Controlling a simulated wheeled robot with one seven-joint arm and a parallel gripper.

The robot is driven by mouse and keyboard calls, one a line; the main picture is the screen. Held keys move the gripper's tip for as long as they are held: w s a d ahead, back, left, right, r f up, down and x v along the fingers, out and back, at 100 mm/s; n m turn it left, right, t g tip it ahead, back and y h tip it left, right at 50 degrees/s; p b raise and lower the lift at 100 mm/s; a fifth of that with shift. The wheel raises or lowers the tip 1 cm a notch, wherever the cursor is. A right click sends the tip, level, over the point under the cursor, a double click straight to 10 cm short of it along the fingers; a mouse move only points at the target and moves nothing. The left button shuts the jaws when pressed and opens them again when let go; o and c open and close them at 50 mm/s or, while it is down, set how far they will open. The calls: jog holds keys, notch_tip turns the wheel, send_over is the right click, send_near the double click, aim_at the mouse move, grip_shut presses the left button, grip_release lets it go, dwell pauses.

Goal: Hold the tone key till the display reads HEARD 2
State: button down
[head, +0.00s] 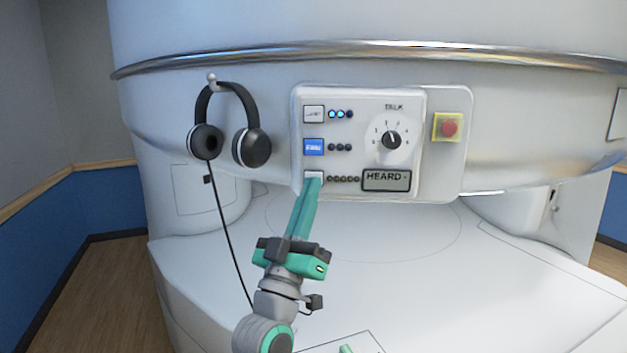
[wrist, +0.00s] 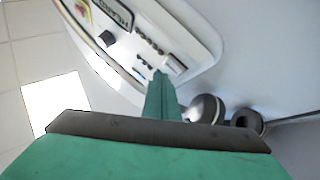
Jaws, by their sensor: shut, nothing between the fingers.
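The control panel (head: 350,105) has a column of three keys on its left. The bottom key (head: 314,175) is pale and partly covered by my fingertips; I cannot read a label on it. The blue middle key (head: 313,147) and the white top key (head: 314,114) are clear of my gripper. The display (head: 386,180) reads HEARD with a dash after it. My gripper (head: 313,184) is shut and empty, its tip at the bottom key. In the wrist view the fingertips (wrist: 160,76) end at the panel's edge by the keys; whether they touch or press is unclear.
A TALK dial (head: 391,140) and a red button (head: 449,128) on yellow sit to the right. Headphones (head: 250,147) hang left of the panel, their cable dropping behind my arm.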

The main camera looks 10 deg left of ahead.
jog(key=shift+w, duration=0.15)
dwell(0.3)
jog(key=shift+w+a, duration=0.1)
jog(key=shift+w, duration=0.15)
jog(key=shift+w, duration=0.5)
dwell(1.9)
jog(key=shift+s, duration=0.2)
dwell(0.4)
jog(key=shift+s, duration=0.7)
jog(key=shift+s, duration=0.1)
jog(key=shift+s+d, duration=0.2)
jog(key=shift+s, duration=0.6)
jog(key=shift+s+d, duration=0.15)
jog(key=shift+s, duration=0.6)
jog(key=shift+s+d, duration=0.2)
jog(key=shift+s, duration=0.6)
jog(key=shift+f, duration=0.1)
